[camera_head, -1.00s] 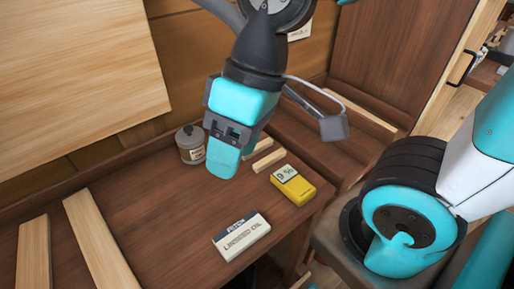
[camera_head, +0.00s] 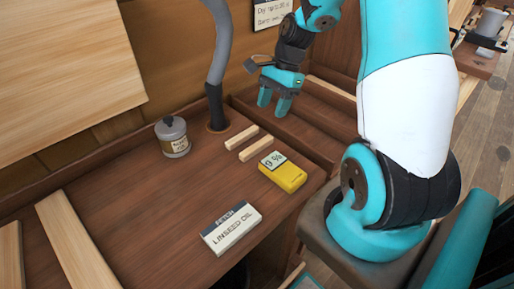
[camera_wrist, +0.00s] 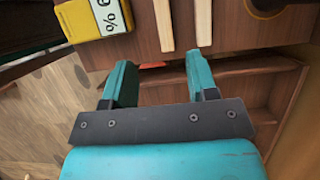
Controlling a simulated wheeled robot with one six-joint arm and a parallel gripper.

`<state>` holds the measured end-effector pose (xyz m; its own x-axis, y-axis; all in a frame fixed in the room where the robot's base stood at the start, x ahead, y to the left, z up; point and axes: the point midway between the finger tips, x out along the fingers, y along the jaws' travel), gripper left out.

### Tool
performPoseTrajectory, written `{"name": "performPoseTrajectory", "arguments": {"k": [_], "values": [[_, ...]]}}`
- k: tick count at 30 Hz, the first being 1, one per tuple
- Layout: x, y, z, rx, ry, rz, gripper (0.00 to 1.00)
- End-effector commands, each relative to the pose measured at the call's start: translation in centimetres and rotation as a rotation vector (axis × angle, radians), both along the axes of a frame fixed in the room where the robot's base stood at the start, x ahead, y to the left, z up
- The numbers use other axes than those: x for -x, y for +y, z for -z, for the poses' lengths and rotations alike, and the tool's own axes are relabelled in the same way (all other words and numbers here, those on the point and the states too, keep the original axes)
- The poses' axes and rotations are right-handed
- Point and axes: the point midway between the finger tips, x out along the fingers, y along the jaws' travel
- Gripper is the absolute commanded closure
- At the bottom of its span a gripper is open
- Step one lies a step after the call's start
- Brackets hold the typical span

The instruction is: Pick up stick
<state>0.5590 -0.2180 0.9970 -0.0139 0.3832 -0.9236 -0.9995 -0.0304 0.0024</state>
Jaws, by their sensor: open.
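Two short pale wooden sticks lie side by side on the brown bench top, the nearer one (camera_head: 256,148) close to the yellow meter and the farther one (camera_head: 241,137) behind it. In the wrist view the nearer stick (camera_wrist: 163,25) and the farther stick (camera_wrist: 203,20) show beyond my fingertips, with their ends by the bench edge. My gripper (camera_head: 274,101) is open and empty, above the recessed part right of the bench top. In the wrist view my gripper (camera_wrist: 159,62) has its fingers apart, with nothing held between them.
The yellow meter (camera_head: 287,176) and a linseed oil box (camera_head: 231,228) lie near the front edge. A lidded jar (camera_head: 173,137) stands behind, beside a grey pipe (camera_head: 217,70) rising from the bench. Long planks (camera_head: 75,245) lie at left. The bench middle is clear.

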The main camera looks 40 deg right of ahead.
Motion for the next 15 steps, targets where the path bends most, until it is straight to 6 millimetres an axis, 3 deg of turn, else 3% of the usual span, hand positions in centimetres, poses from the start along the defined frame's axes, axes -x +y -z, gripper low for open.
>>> {"name": "performPoseTrajectory", "arguments": {"k": [6, 15], "values": [[0.1, 1.9, 4.3, -0.001, 0.003, -0.004, 0.47], [0.0, 3.0, 6.6, -0.001, 0.0, -0.004, 0.47]]}}
